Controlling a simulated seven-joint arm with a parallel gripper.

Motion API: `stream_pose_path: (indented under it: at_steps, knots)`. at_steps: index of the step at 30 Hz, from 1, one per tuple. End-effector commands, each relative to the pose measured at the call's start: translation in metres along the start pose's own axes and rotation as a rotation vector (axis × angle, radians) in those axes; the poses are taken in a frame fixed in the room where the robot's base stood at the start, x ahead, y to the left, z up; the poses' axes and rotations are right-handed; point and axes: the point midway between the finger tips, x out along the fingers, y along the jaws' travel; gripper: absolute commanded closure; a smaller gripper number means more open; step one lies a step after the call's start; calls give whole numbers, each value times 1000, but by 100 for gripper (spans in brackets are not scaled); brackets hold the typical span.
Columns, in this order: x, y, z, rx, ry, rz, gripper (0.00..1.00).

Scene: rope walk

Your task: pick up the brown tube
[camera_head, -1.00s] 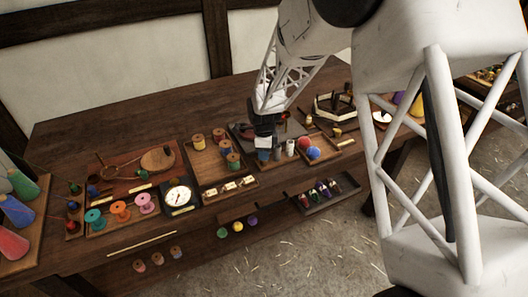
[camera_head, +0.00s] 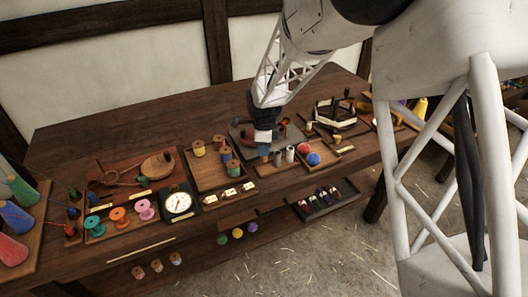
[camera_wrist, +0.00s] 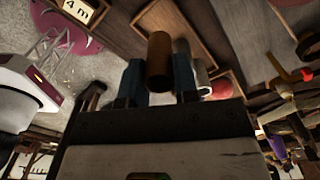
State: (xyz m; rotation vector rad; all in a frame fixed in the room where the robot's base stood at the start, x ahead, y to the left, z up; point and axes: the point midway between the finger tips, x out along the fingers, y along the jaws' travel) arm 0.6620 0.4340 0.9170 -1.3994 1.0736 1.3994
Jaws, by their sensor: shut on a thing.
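The brown tube (camera_wrist: 159,62) stands out between the two blue fingertips of my gripper (camera_wrist: 160,82) in the wrist view. The jaws are shut on it, with one finger on each side. In the camera_head view my gripper (camera_head: 264,150) is low at the tray beside the spool rack. There the finger hides the tube, and I cannot tell whether the tube is clear of the tray.
Grey and pale tubes (camera_head: 290,154) stand just right of my gripper, with red and blue balls (camera_head: 313,159) beyond. Wooden spools (camera_head: 226,155) stand close on the left. A dial (camera_head: 178,203) and colored spools (camera_head: 118,215) are farther left. Bare tabletop (camera_head: 120,130) lies behind.

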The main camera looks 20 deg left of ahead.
Motion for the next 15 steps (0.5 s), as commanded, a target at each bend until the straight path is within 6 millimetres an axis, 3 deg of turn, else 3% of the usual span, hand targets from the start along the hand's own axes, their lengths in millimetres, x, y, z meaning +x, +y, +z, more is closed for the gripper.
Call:
stream_pose_path:
  at_steps: [15]
  knots:
    - [-29,0,0,0,0,-1,85]
